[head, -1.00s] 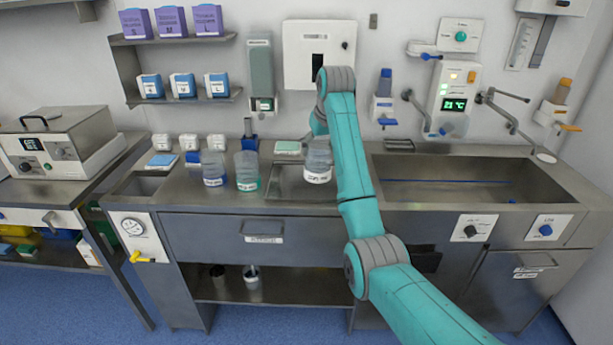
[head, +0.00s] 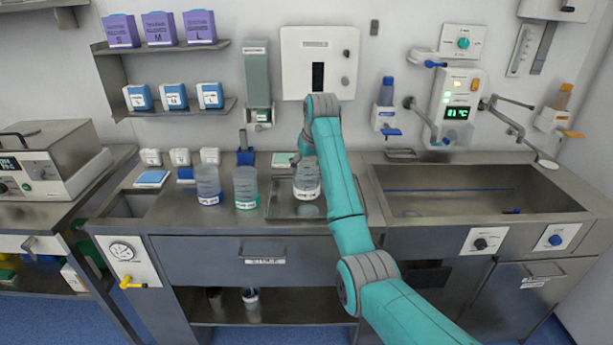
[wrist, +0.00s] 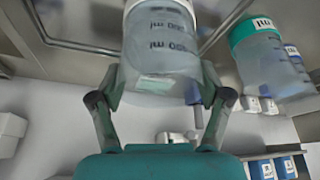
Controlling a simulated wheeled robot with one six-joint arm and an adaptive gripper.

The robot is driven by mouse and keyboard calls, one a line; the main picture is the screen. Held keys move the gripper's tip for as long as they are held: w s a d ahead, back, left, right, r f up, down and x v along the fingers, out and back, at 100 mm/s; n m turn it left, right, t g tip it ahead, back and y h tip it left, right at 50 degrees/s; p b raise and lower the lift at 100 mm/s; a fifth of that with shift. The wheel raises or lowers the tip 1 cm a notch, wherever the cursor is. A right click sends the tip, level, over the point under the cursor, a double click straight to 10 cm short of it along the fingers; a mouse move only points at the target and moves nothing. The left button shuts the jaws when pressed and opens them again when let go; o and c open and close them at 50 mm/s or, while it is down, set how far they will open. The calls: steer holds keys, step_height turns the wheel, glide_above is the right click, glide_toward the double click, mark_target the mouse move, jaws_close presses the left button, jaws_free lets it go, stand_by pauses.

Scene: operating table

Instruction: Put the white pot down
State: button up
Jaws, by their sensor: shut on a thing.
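The white pot (head: 306,184) is a clear jar with a white label band. In the head view it is upright over the metal tray (head: 280,208) on the counter. I cannot tell whether its base touches the tray. In the wrist view my gripper (wrist: 162,78) has one finger on each side of the pot (wrist: 160,35) and is shut on it. My arm hides most of the gripper in the head view.
A blue-banded jar (head: 208,185) and a green-banded jar (head: 246,187) stand left of the tray. The green-banded one also shows close by in the wrist view (wrist: 262,60). A sink (head: 470,190) lies to the right. The tray's front is clear.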

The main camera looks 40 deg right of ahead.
steer(key=shift+w+f, duration=0.1)
steer(key=shift+f, duration=1.6)
steer(key=shift+f, duration=0.1)
steer(key=o, duration=1.6)
steer(key=shift+o, duration=0.2)
